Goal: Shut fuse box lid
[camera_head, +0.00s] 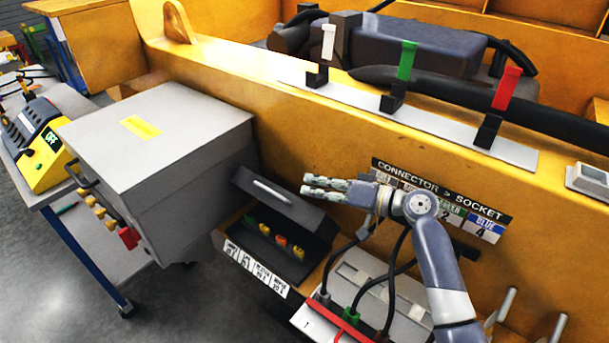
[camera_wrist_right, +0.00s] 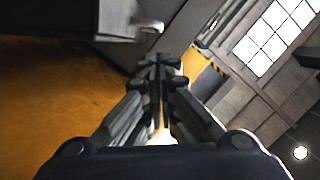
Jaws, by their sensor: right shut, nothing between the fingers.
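The fuse box (camera_head: 262,249) is a small dark box on a ledge of the yellow machine. Its dark lid (camera_head: 290,208) is raised, with a silver bar handle (camera_head: 272,192) on it. Several yellow and orange fuses show inside. My right gripper (camera_head: 308,188) is shut and empty, just right of the lid's upper part; whether it touches the lid I cannot tell. In the right wrist view the gripper's fingers (camera_wrist_right: 162,68) are together, and a dark panel with a silver bar (camera_wrist_right: 146,26), likely the lid, is at the upper left. My left gripper is not in view.
A large grey cabinet (camera_head: 160,140) stands left of the fuse box. A grey connector box (camera_head: 375,285) with black cables is at its right, below my right arm. Behind is the yellow machine wall with a connector label (camera_head: 440,195). White, green and red clips (camera_head: 405,60) stand above.

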